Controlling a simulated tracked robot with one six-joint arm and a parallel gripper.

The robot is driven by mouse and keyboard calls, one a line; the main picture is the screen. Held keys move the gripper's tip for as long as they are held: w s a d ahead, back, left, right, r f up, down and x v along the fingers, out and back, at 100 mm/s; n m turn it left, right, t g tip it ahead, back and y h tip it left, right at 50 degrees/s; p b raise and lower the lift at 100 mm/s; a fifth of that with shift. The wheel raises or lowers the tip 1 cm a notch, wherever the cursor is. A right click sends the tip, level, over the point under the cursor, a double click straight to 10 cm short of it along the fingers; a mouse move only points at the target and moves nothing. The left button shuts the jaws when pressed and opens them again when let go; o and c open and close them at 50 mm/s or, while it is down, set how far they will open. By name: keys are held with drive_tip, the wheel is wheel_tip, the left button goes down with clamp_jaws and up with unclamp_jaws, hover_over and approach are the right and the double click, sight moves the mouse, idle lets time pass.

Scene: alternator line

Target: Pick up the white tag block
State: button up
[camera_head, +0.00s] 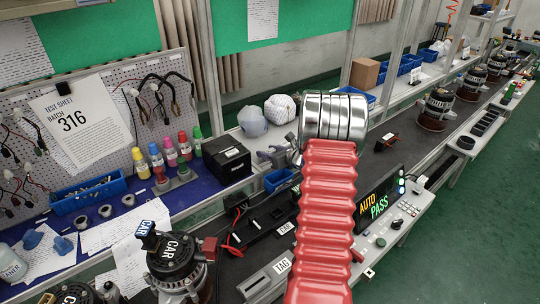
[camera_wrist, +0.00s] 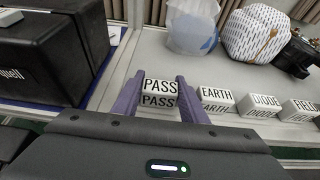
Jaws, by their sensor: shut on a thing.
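In the wrist view, a white block marked PASS (camera_wrist: 160,87) sits between the two purple fingers of my gripper (camera_wrist: 161,92). The fingers are shut on its left and right sides. Its lettering shows on the top and front faces. I cannot tell whether it touches the grey surface beneath. Similar white blocks marked EARTH (camera_wrist: 216,98), DIODE (camera_wrist: 262,104) and FIELD (camera_wrist: 301,108) stand in a row to its right.
A black case (camera_wrist: 45,50) stands close on the left in the wrist view; it also shows in the head view (camera_head: 227,160). A clear bag (camera_wrist: 193,28) and a patterned white bundle (camera_wrist: 258,35) lie behind the blocks. A grey holder marked TAG (camera_head: 280,272) is at lower centre.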

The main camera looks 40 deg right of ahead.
sight(269, 150)
drive_tip(key=shift+c, duration=1.3)
drive_tip(key=shift+r, duration=0.1)
wheel_tip(269, 150, up, 10)
drive_tip(key=shift+f, duration=0.1)
drive_tip(key=shift+s, duration=0.15)
